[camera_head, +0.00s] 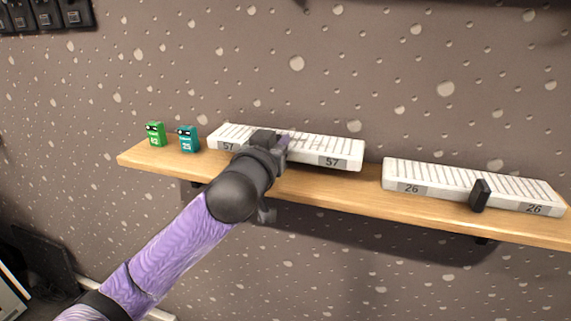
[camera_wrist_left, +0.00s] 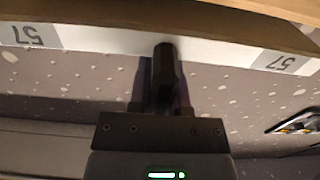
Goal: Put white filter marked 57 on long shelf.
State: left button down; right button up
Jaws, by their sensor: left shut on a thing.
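The white filter marked 57 (camera_head: 338,153) is a long white bar with a ribbed top and a grey 57 label at each end. It lies lengthwise along the long wooden shelf (camera_head: 330,180) on the wall; I cannot tell whether it touches the wood. My left gripper (camera_head: 272,139) is in front of its middle and hides part of it. In the left wrist view, upside down, the gripper (camera_wrist_left: 163,92) is shut on the black handle (camera_wrist_left: 164,62) of the filter (camera_wrist_left: 110,40). My right gripper is not in view.
A similar white bar marked 26 (camera_head: 440,180), with a black handle (camera_head: 480,195), sits to the right on the shelf, with a small gap between. A green block (camera_head: 155,134) and a teal block (camera_head: 188,139) stand at the shelf's left end.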

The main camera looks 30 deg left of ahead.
pick_arm(q)
notch_tip(320, 180, down, 3)
jog(key=shift+f+b, duration=0.15)
jog(key=shift+b, duration=0.35)
jog(key=shift+r, duration=0.2)
jog(key=shift+f, duration=0.1)
jog(key=c, duration=1)
grip_release()
jog(key=shift+f, duration=0.1)
jog(key=o, duration=0.4)
jog(key=shift+o, duration=0.2)
